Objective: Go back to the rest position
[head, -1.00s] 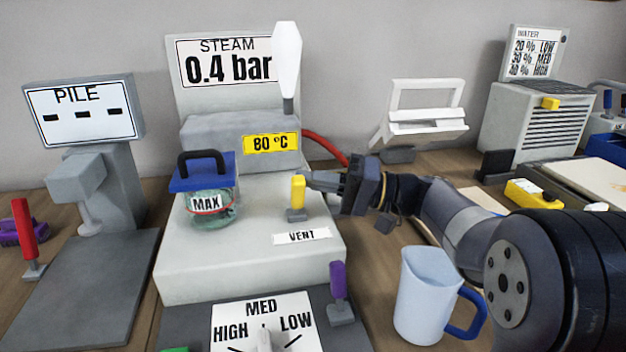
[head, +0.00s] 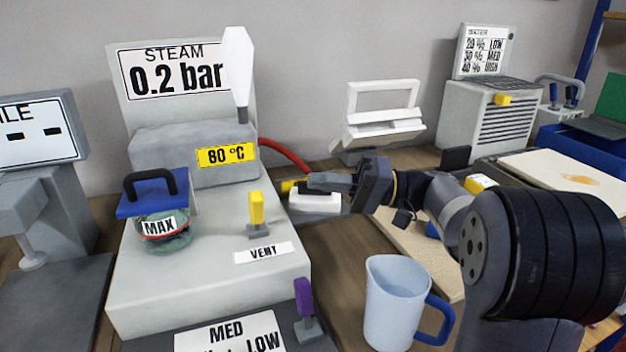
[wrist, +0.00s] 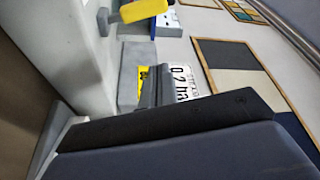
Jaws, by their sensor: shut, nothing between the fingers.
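My gripper (head: 308,184) is shut and empty. It points left from the arm at the right and hangs just right of the steam machine, apart from the yellow vent lever (head: 257,208). The lever stands upright on the steam machine (head: 220,280), behind the VENT label (head: 263,252). The pressure sign (head: 175,69) reads 0.2 bar. In the wrist view my gripper's fingers (wrist: 154,86) lie together, with the sign (wrist: 181,88) beyond them.
A pale blue jug (head: 394,300) stands below my arm, close to it. A white and grey item (head: 316,203) lies just under my gripper, partly hidden. A lidded vessel marked MAX (head: 163,232) sits on the machine. A white vented box (head: 488,118) stands back right.

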